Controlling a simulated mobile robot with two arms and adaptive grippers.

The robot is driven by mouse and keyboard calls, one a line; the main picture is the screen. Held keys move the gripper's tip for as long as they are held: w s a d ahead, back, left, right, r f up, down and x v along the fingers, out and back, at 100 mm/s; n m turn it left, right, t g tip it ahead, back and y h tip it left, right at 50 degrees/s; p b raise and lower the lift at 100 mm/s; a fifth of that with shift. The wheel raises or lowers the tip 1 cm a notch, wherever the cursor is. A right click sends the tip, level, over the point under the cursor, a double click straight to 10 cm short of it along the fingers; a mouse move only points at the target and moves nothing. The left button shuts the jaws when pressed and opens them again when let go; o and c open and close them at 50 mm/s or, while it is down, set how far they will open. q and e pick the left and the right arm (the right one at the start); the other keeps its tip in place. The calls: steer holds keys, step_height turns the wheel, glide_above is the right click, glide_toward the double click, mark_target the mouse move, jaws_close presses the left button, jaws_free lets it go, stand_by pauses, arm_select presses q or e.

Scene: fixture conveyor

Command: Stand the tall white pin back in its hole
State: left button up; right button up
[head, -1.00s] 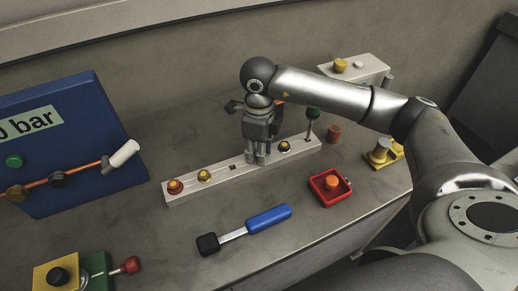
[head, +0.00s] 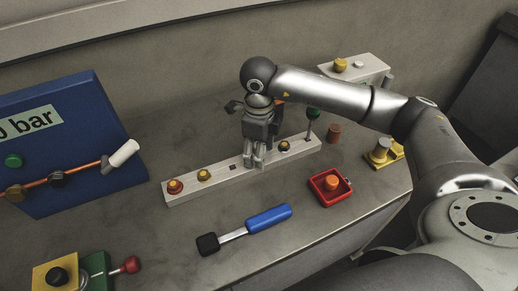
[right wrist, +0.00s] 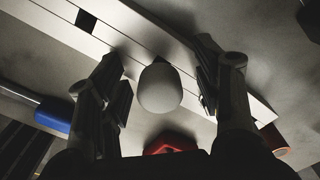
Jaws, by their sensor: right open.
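The white pin shows as a pale rounded end (right wrist: 160,88) in the right wrist view, between my right gripper's fingers. My right gripper (head: 253,161) is open, pointing down over the long white bar (head: 205,187). The bar has a dark square hole (head: 232,167), also visible in the right wrist view (right wrist: 85,20). Another dark opening (right wrist: 156,61) lies just behind the pale end. My left gripper is out of view.
In front lie a blue-handled tool (head: 268,217) and a red tray (head: 320,199). A blue panel (head: 75,120) stands left. Bare table lies left of the tool.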

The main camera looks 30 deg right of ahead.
steer(key=shift+r, duration=0.1)
step_height(320, 180, up, 12)
steer(key=shift+f, duration=0.1)
stand_by(0.4)
stand_by(1.0)
